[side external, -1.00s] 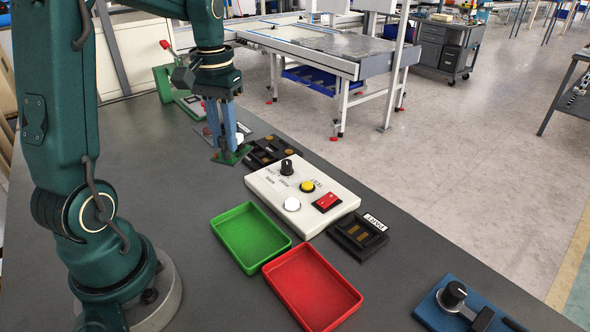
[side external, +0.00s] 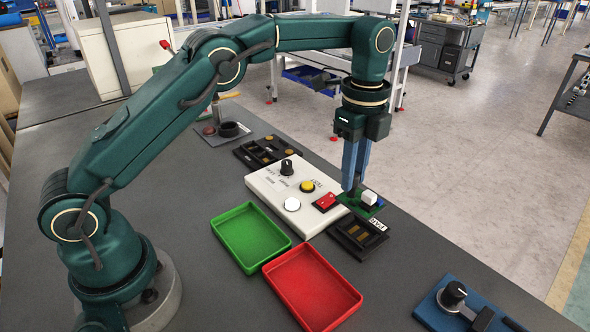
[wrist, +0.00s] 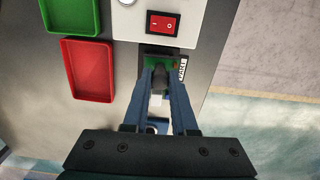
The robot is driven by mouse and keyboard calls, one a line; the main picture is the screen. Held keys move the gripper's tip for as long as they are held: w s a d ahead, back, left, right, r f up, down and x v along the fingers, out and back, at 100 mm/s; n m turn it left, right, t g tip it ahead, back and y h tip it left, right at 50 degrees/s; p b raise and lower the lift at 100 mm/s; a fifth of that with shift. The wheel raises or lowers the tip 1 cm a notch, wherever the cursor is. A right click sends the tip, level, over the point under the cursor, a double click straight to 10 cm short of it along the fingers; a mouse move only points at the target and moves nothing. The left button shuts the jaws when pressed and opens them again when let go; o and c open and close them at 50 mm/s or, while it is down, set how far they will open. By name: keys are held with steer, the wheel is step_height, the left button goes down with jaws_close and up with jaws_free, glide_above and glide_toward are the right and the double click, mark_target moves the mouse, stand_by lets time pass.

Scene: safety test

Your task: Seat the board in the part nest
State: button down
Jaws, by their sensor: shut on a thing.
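My gripper (side external: 353,191) is shut on a small green board (side external: 373,207) with a white block and dark parts on it. In the wrist view the board (wrist: 152,62) shows between the blue fingers (wrist: 160,78), partly hidden by them. The black part nest (side external: 350,240) with a label and brass-coloured contacts lies on the table. The board is held above the nest's far edge, near the label, and looks apart from it. The exact gap cannot be told.
The white control panel (side external: 272,183) with a red rocker switch (side external: 326,202) is just left of the board. Green (side external: 243,262) and red (side external: 313,308) trays stand nearer. A blue fixture with a black knob (side external: 453,295) sits at right. Another black fixture (side external: 262,153) lies behind the panel.

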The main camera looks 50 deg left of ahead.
mark_target(354, 200)
steer(key=shift+s+d+f, duration=0.2)
steer(key=shift+d+f, duration=0.3)
steer(key=shift+d, duration=0.1)
steer(key=shift+f, duration=1.25)
steer(key=shift+f, duration=0.95)
stand_by(0.7)
steer(key=shift+c, duration=1.2)
jaws_free()
steer(key=shift+r, duration=3.5)
